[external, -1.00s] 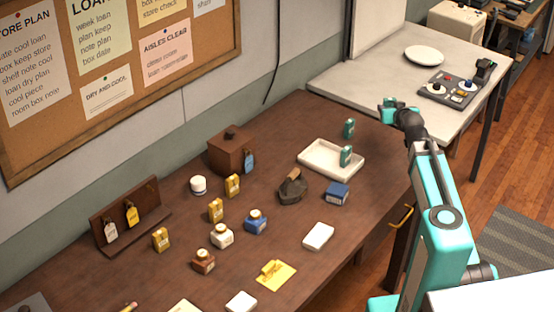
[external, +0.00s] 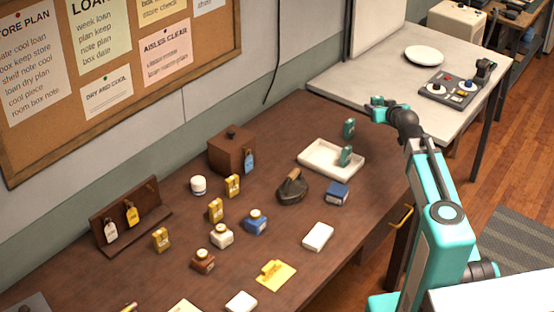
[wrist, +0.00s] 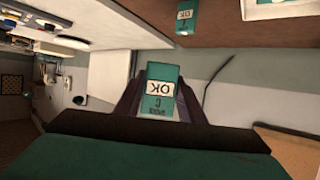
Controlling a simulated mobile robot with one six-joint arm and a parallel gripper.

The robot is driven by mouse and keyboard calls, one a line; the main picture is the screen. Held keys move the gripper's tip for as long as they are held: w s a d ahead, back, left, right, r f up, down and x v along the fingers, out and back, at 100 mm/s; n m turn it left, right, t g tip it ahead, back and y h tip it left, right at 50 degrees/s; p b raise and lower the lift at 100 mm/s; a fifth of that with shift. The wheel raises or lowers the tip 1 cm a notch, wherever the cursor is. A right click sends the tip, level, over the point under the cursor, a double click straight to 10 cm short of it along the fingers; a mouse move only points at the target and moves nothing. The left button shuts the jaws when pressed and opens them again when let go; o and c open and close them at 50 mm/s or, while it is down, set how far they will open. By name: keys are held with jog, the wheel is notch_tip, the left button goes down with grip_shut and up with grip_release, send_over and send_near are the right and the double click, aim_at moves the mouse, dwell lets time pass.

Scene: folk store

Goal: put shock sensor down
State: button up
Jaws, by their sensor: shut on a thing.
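My gripper (external: 375,104) is raised above the far right end of the brown table, close to the white counter. In the wrist view my gripper (wrist: 160,100) is shut on a teal box, the shock sensor (wrist: 160,92), with a white OK label and a letter C. A similar teal box (external: 349,127) stands on the table behind the white tray (external: 312,158); another teal box (external: 345,156) stands in the tray. The wrist view shows a teal box marked T (wrist: 186,14) and part of the tray (wrist: 275,10).
The white counter (external: 390,75) holds a plate (external: 424,55) and a control panel (external: 452,86). A blue box (external: 337,194), a dark iron-like object (external: 292,188) and a brown box (external: 231,152) stand around the tray. Bare table lies right of the tray.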

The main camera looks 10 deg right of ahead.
aim_at(324, 164)
jog(key=s+a+f+n+y+p, duration=0.1)
jog(key=a+f+p, duration=0.3)
jog(key=a, duration=0.5)
jog(key=s+a+f+n+y+p, duration=0.1)
jog(key=s+a+f+y+p, duration=0.1)
jog(key=a, duration=0.8)
notch_tip(324, 164, down, 2)
jog(key=shift+s+n+g+p, duration=0.3)
jog(key=shift+s+n+p, duration=0.1)
jog(key=shift+s+p, duration=0.6)
jog(key=shift+d, duration=0.1)
jog(key=shift+f, duration=2)
jog(key=shift+f, duration=2)
jog(key=shift+f+b, duration=0.15)
jog(key=shift+b, duration=0.2)
jog(key=o, duration=0.8)
jog(key=shift+s, duration=0.1)
